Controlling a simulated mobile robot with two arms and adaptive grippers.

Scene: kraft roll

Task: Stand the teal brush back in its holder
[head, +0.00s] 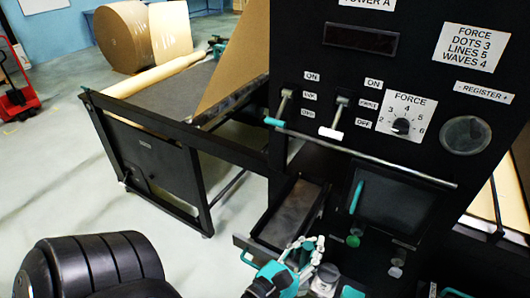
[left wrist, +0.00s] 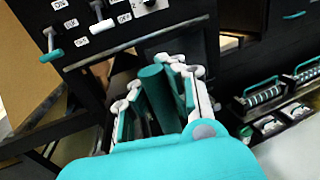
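My left gripper (head: 303,244) reaches in at the bottom centre of the head view, in front of the black machine. A thick teal cylinder (left wrist: 155,95), which looks like the brush handle, stands between its fingers in the left wrist view. Its lower end is hidden behind the teal palm, and I cannot tell whether the fingers press on it. A slim teal stick (head: 357,196) shows before the machine's dark window in the head view; I cannot tell whether this is the same brush. I cannot clearly make out the holder. My right gripper is not in view.
A dark trough (head: 291,214) lies just behind my left gripper. A long metal bar (head: 370,155) crosses the machine above it. Teal-handled rollers (left wrist: 262,92) sit at the right in the left wrist view. Open floor (head: 60,190) lies to the left.

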